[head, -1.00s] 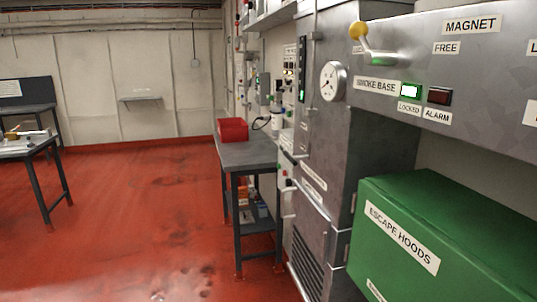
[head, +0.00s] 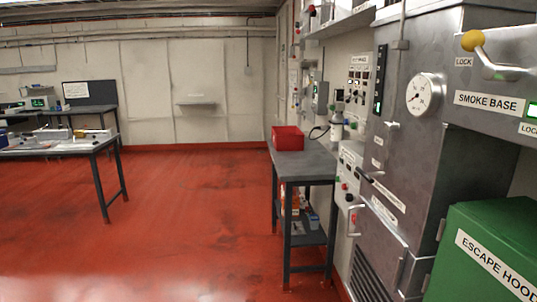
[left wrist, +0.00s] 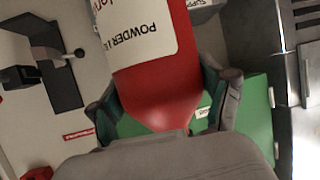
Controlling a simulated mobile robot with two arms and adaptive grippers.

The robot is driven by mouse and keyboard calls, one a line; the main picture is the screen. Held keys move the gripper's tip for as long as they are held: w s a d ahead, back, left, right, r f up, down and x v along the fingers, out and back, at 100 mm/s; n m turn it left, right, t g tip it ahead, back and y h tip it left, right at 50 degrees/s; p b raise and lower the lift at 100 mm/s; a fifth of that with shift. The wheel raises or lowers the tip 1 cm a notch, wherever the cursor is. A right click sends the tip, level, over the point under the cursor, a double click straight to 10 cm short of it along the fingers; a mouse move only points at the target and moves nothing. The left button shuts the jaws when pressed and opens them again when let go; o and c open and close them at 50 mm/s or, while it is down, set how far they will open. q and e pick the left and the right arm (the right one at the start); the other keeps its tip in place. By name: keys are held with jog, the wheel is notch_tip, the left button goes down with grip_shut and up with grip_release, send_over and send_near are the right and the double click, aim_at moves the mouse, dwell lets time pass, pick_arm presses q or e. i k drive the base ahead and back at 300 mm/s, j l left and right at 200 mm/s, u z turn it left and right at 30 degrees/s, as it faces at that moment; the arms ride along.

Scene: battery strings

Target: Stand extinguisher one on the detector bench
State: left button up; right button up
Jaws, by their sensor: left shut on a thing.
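My left gripper (left wrist: 170,88) is shut on a red extinguisher (left wrist: 165,85) in the left wrist view. Its fingers lie on either side of the red body. The white label (left wrist: 140,30) reads "POWDER" and appears upside down; the number cannot be read. Neither gripper shows in the head view. A long grey bench (head: 75,150) with dark legs stands at the left, with papers and small items on it. A smaller grey bench (head: 310,164) with a lower shelf stands against the right wall. No label on either bench can be read.
A red bin (head: 288,138) sits on the smaller bench. A steel cabinet (head: 410,150) and a green escape hoods box (head: 490,255) are close on the right. Another bench (head: 95,112) with a dark back panel stands far left. Red floor (head: 190,220) between the benches is clear.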

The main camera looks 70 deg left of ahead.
aim_at(294, 163)
jog(key=i+j+u, duration=0.1)
jog(key=j+u, duration=0.2)
jog(key=i+j+u, duration=0.15)
jog(key=j+u, duration=0.15)
jog(key=j, duration=0.15)
jog(key=i+j+u, duration=0.15)
jog(key=j+u, duration=0.15)
jog(key=i+j+u, duration=0.6)
jog(key=i+j, duration=1.75)
